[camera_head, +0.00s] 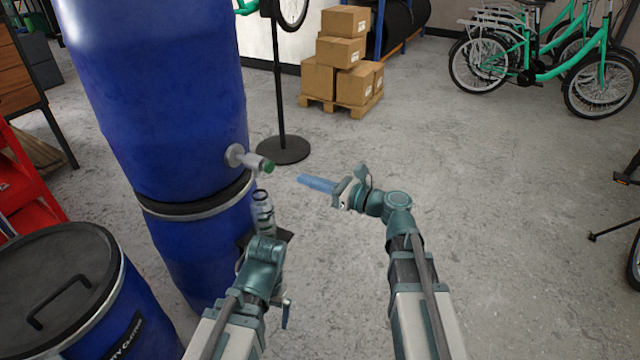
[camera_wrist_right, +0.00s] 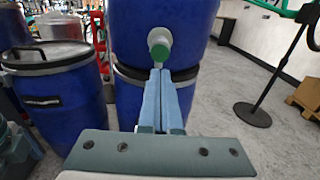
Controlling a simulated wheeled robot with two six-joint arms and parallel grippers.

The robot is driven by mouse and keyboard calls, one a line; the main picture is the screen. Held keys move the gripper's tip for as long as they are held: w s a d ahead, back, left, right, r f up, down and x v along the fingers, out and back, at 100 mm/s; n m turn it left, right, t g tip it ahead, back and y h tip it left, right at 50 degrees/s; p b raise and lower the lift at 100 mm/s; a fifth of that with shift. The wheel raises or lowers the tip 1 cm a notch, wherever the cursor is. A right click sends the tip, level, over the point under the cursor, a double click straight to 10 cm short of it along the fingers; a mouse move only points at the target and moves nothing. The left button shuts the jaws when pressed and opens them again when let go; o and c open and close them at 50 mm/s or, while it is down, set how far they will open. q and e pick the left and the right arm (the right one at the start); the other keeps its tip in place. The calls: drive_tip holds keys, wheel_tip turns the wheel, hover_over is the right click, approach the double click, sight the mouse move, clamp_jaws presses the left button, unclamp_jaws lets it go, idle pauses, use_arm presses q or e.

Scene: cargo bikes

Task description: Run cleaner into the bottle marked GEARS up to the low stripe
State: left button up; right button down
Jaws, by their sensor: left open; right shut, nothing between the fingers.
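A clear bottle (camera_head: 263,215) stands upright below the tap (camera_head: 250,160) of a tall blue barrel stack. Its marking, its stripe and any liquid in it are too small to make out. The tap has a green end (camera_head: 269,167) and also shows in the right wrist view (camera_wrist_right: 159,45). My left gripper (camera_head: 265,238) is open at the bottle's lower part, and its fingers are mostly hidden. My right gripper (camera_head: 302,180) is shut and empty, to the right of the tap and apart from it. Its closed fingers (camera_wrist_right: 160,80) point toward the tap in the right wrist view.
The upper blue barrel (camera_head: 160,90) sits on a lower blue barrel (camera_head: 200,240). A dark small surface (camera_head: 284,236) shows beside the bottle. A lidded blue drum (camera_head: 110,290) stands at lower left. A black round stand base (camera_head: 284,150) is behind the tap. The floor to the right is open.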

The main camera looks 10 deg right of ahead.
sight(271, 167)
drive_tip(key=x, duration=0.8)
drive_tip(key=shift+a, duration=0.1)
drive_tip(key=shift+x, duration=0.8)
drive_tip(key=shift+w+r, duration=0.1)
drive_tip(key=shift+w, duration=0.1)
idle(1.8)
idle(1.9)
